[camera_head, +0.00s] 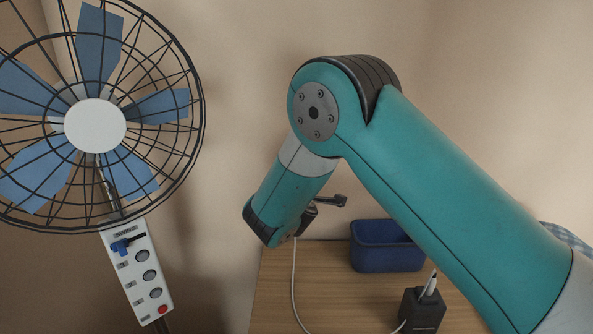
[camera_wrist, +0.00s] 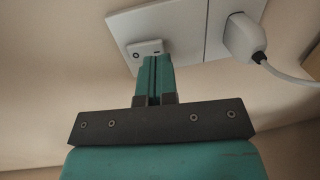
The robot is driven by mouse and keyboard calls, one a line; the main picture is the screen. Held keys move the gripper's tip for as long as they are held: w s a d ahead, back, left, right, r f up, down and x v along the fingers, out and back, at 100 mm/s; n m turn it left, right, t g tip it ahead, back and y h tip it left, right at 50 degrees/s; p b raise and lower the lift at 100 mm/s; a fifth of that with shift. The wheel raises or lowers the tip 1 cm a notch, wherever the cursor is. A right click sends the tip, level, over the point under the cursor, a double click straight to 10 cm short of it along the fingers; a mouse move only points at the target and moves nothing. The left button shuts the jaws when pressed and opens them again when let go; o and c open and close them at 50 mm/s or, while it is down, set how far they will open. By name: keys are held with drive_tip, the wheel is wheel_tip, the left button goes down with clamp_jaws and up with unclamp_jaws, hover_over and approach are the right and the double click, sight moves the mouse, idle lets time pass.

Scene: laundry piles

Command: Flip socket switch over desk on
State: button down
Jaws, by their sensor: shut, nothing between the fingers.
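The socket plate (camera_wrist: 190,20) is white and fixed to the beige wall at the top of the wrist view. Its small pale rocker switch (camera_wrist: 143,47) is on the left part of the plate. My gripper (camera_wrist: 154,62) is shut and empty, with its teal fingertips right at the lower edge of the switch. I cannot tell whether they touch it, or which way the rocker is tipped. A white plug (camera_wrist: 243,38) sits in the socket to the right of the switch. In the head view my arm hides the socket plate and switch.
The wooden desk (camera_head: 330,300) stands below my arm. It holds a blue bin (camera_head: 386,246) and a dark pen holder (camera_head: 422,310). A white cable (camera_head: 294,280) hangs down to the desk. A caged fan (camera_head: 95,125) with a control panel (camera_head: 138,270) stands at the left.

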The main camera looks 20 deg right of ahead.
drive_tip(key=shift+x, duration=0.85)
drive_tip(key=shift+f, duration=0.15)
drive_tip(key=shift+w+f+b, duration=0.15)
drive_tip(key=shift+f+b, duration=0.05)
drive_tip(key=shift+b, duration=0.45)
drive_tip(key=shift+r, duration=0.3)
drive_tip(key=shift+f, duration=0.15)
drive_tip(key=f+b+v, duration=0.3)
drive_tip(key=b+v, duration=0.2)
drive_tip(key=v, duration=0.8)
drive_tip(key=shift+s+b, duration=0.3)
drive_tip(key=shift+s, duration=0.15)
